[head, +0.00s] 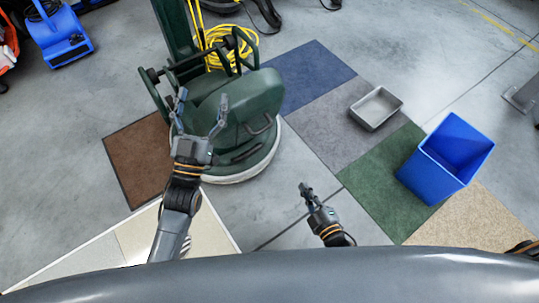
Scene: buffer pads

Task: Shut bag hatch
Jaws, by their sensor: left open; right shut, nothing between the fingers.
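A dark green floor machine (228,174) stands left of centre, with a round pale-edged base. A rounded green panel (245,105), which looks like the bag hatch, faces me on its front. Its hinge and any gap behind it cannot be made out, so I cannot tell how far it is open. My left gripper (203,96) is open and empty, fingers spread, in front of the panel's left side; I cannot tell whether it touches. My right gripper (305,188) is shut and empty, apart from the machine, to its lower right.
A blue bin (432,172) and a grey tray (376,108) stand on carpet squares at the right. A yellow cord (232,46) hangs behind the machine. A blue blower (62,40) is at the upper left.

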